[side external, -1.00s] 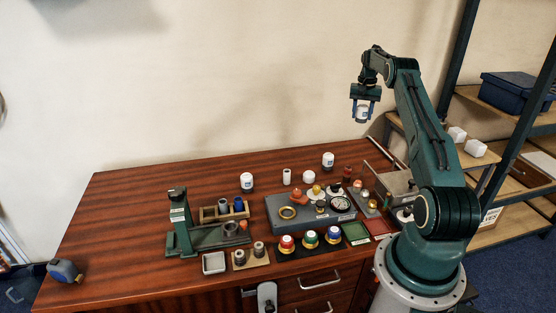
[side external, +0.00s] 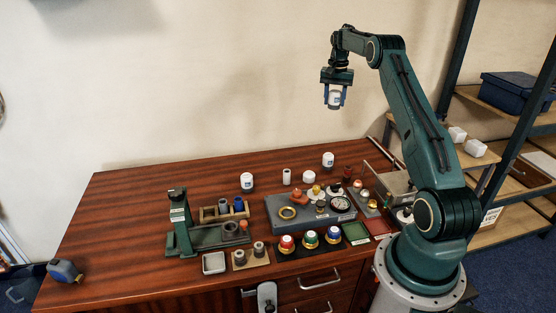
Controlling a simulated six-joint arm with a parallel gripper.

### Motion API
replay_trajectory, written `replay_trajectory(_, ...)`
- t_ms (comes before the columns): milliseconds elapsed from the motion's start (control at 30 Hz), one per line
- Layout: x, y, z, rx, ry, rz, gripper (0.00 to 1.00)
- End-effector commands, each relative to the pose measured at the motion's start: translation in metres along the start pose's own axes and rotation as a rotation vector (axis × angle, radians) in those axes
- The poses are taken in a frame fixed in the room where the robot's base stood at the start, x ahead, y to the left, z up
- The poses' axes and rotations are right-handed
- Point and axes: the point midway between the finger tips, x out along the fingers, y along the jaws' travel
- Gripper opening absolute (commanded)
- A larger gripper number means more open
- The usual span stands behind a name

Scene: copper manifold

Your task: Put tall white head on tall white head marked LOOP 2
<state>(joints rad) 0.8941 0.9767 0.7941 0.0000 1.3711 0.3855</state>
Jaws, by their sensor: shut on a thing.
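My gripper (side external: 335,96) is high above the bench, pointing down, shut on a white head (side external: 335,99) with a dark mark on its side. Two similar tall white heads with small blue marks stand upright at the back of the bench: one left of centre (side external: 247,180), one farther right (side external: 328,160). The marks are too small to read, so I cannot tell which one is LOOP 2. My gripper is well apart from both.
A grey manifold block (side external: 278,222) with gauge and coloured knobs sits mid-bench. A shorter white head (side external: 309,177) and a plain white cylinder (side external: 287,176) stand behind it. A green press stand (side external: 181,225) is at left.

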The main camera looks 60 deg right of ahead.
Motion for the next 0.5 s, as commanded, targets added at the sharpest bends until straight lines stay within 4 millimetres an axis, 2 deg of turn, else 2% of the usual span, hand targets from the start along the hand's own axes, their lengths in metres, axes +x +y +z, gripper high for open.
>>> replay_trajectory(133,0.004,0.000,0.000,0.000,-0.001,0.000,0.18)
replay_trajectory(267,0.016,0.000,0.000,0.000,-0.002,0.001,0.18)
replay_trajectory(500,0.058,0.001,0.000,0.000,-0.003,0.001,0.18)
